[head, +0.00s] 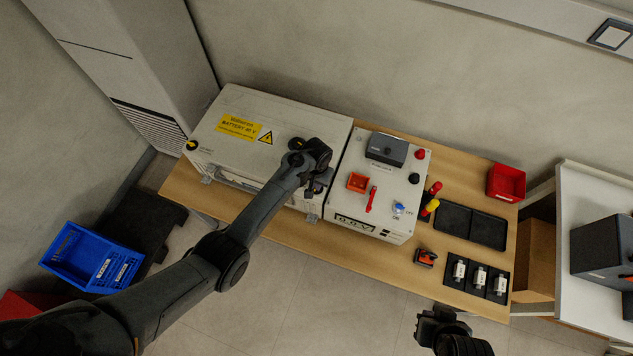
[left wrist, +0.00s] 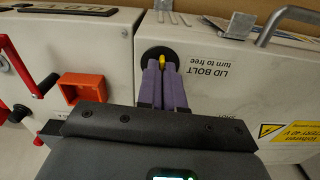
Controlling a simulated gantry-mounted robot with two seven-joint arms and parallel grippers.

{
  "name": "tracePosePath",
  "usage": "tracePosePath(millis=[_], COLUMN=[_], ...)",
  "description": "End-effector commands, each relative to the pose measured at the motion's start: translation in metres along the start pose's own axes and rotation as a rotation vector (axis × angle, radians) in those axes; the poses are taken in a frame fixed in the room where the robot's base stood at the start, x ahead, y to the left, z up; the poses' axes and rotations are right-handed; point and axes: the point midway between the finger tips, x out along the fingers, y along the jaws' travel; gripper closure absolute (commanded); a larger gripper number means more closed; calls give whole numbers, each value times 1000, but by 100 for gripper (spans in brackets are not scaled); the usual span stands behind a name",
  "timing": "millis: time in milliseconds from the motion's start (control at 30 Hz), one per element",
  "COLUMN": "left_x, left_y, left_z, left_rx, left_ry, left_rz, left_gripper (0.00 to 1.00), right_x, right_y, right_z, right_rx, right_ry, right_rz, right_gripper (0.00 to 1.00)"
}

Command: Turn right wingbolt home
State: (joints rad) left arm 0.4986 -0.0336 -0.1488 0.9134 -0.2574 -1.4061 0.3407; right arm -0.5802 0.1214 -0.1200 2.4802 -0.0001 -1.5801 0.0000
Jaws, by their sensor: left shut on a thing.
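The right wingbolt shows in the left wrist view as a yellow wing (left wrist: 162,60) on a round black base, next to the words "LID BOLT turn to free". My left gripper (left wrist: 161,70) is shut on that wing with its purple fingers, which hide part of it. In the head view my left gripper (head: 302,155) is over the right end of the white battery box (head: 310,115), and the arm hides its fingertips. The bolt's black base (head: 296,143) shows beside it. The left wingbolt (head: 192,146) is at the box's left end. My right gripper (head: 440,314) is low in the head view, away from the box.
A control box (head: 395,215) with a red handle (head: 371,199) and an orange holder (head: 357,182) stands close right of the battery box. A blue crate (head: 92,257) stands at left.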

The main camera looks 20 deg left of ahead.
Motion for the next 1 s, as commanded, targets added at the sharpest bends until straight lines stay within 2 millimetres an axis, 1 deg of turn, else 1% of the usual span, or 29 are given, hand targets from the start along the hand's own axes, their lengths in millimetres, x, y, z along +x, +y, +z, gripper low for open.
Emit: tracePosePath(millis=[167, 500, 1000], left_x=[-3, -2, 0], left_y=[-1, -1, -1], left_z=[0, 0, 0], left_rx=[117, 431, 908], left_ry=[-1, -1, -1], left_rz=[-2, -2, -1], left_gripper=[100, 100, 100], right_x=[-10, -24, -30], right_y=[1, 2, 0], right_z=[-3, -8, -10], right_rx=[-4, -3, 5], right_ry=[-1, 0, 1], right_rz=[3, 2, -5], right_gripper=[100, 100, 100])
